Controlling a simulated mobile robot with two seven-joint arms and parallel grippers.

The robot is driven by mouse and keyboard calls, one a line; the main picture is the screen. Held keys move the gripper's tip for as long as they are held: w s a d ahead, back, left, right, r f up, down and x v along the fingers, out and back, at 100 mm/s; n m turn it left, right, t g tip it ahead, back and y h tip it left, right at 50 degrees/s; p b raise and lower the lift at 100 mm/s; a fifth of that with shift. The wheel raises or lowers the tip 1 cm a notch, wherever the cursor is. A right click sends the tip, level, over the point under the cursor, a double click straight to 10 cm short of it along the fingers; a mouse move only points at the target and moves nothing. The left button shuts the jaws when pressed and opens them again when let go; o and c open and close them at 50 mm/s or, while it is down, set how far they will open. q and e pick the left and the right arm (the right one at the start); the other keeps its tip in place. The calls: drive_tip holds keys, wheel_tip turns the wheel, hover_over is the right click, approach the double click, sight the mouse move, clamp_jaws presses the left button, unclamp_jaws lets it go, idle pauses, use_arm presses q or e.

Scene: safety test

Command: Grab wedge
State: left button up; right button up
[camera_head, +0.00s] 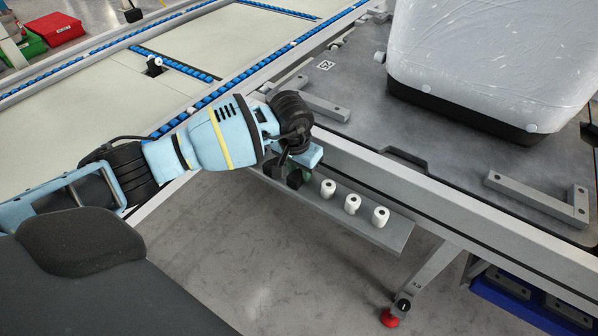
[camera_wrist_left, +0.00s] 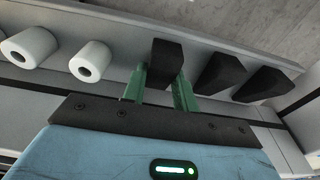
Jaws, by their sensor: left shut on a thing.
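Black wedges stand in a row on a narrow grey shelf (camera_head: 396,238) on the side of the workbench. In the left wrist view the held black wedge (camera_wrist_left: 166,58) is between the green fingers of my left gripper (camera_wrist_left: 160,86). Two more black wedges, a near one (camera_wrist_left: 217,73) and a farther one (camera_wrist_left: 267,84), stand to its right, outside the fingers. In the head view my left gripper (camera_head: 291,168) reaches down to the shelf, and its wrist partly hides the wedges. I cannot tell whether the held wedge touches the shelf. My right gripper is out of view.
White cylinders (camera_head: 352,204) stand on the shelf right of the wedges. A plastic-wrapped case (camera_head: 490,60) sits on the bench, with a metal bracket (camera_head: 540,198) near its edge. A conveyor with blue rollers (camera_head: 190,118) runs behind my arm. Open floor lies below the shelf.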

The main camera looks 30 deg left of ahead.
sight(299, 174)
use_arm(q)
drive_tip(key=r, duration=0.2)
drive_tip(key=r+p, duration=0.1)
drive_tip(key=shift+s+d+r, duration=0.1)
drive_tip(key=shift+s+r, duration=0.05)
drive_tip(key=shift+s, duration=0.1)
drive_tip(key=s+d+p, duration=0.1)
drive_tip(key=s+d, duration=0.2)
drive_tip(key=s, duration=0.4)
drive_tip(key=s+d+r+p, duration=0.1)
drive_tip(key=s+d, duration=0.2)
drive_tip(key=s, duration=0.4)
drive_tip(key=shift+d, duration=0.25)
